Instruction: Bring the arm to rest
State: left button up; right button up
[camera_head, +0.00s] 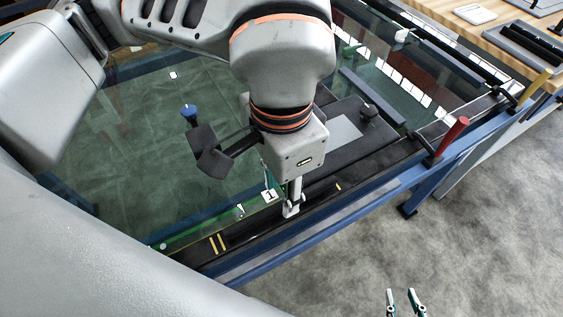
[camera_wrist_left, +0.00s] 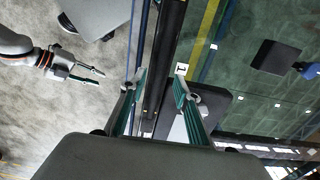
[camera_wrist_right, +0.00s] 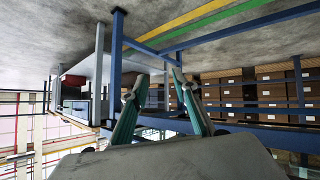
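My left arm reaches in from the top of the head view, over a blue-framed trolley with a glass-like pane. My left gripper (camera_head: 280,194) points down above the trolley's dark near rail (camera_head: 232,232). In the left wrist view its two fingers (camera_wrist_left: 158,84) stand apart with nothing between them. My right gripper (camera_head: 404,300) is at the bottom edge of the head view, over bare floor. In the right wrist view its fingers (camera_wrist_right: 159,80) are spread and empty. The right gripper also shows at the left of the left wrist view (camera_wrist_left: 98,76).
A red handle (camera_head: 450,138) stands up at the trolley's right side. A dark block (camera_head: 212,160) and a blue knob (camera_head: 189,112) are left of my left gripper. A wooden-topped bench (camera_head: 440,14) stands at top right. Grey floor (camera_head: 480,230) at lower right is clear.

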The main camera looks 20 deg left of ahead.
pick_arm(q)
notch_tip(320, 180, up, 8)
jog(key=shift+r, duration=0.1)
